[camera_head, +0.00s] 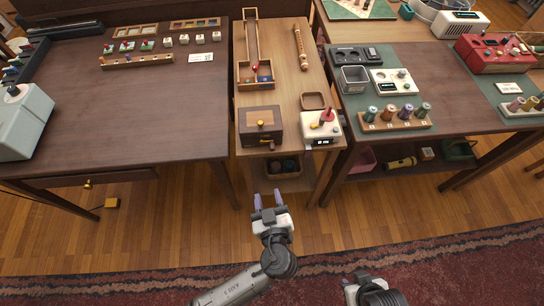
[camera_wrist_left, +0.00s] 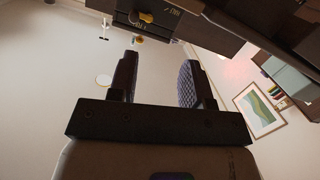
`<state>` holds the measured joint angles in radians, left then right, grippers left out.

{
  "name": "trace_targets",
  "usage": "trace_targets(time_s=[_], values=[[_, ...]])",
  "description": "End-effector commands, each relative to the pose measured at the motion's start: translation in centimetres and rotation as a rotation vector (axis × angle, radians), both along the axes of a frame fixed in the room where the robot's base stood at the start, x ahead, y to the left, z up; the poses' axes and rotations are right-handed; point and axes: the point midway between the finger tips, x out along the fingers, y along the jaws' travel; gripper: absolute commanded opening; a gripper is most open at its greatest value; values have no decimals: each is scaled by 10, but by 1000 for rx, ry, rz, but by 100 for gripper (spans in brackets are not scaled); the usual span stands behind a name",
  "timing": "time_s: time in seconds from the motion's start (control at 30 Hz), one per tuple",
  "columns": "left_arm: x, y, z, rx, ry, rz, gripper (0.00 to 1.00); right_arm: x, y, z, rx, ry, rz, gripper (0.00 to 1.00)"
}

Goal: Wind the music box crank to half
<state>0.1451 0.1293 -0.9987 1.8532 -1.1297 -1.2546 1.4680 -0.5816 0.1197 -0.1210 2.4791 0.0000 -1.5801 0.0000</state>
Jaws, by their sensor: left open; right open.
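The music box (camera_head: 260,112) is a dark brown wooden box near the front edge of the middle wooden table. A yellow knob (camera_head: 261,123) shows on it, and a small brown handle sticks out low at its front. In the left wrist view, a dark box face with a yellow knob (camera_wrist_left: 146,17) and small lettering shows at the top edge, beyond the fingers. My left gripper (camera_head: 267,195) is open and empty, in front of the table and apart from the box. My right gripper (camera_head: 350,283) is at the bottom edge, partly cut off, and touches nothing visible.
A white device with a red knob (camera_head: 320,126) stands right of the box. A small wooden tray (camera_head: 314,100) lies behind it. A lower shelf (camera_head: 280,172) holds dark round things. Floor is clear between the table and my left gripper.

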Motion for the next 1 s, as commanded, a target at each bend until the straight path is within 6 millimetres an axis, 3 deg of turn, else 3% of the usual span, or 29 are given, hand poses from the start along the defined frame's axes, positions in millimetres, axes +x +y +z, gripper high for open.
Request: trace_targets(time_s=[0.1,0.23,0.8,1.0], values=[[5,-17,2,-16,-104,-42,45,-1,1,-9,5,2,-3,43],[13,-24,5,-27,-151,-63,45,-1,2,-11,7,2,-4,43],[109,-16,5,-27,-153,-64,45,1,-2,-25,-7,-2,4,43],[131,-14,5,-28,-152,-65,45,1,-2,-29,-7,-3,4,43]])
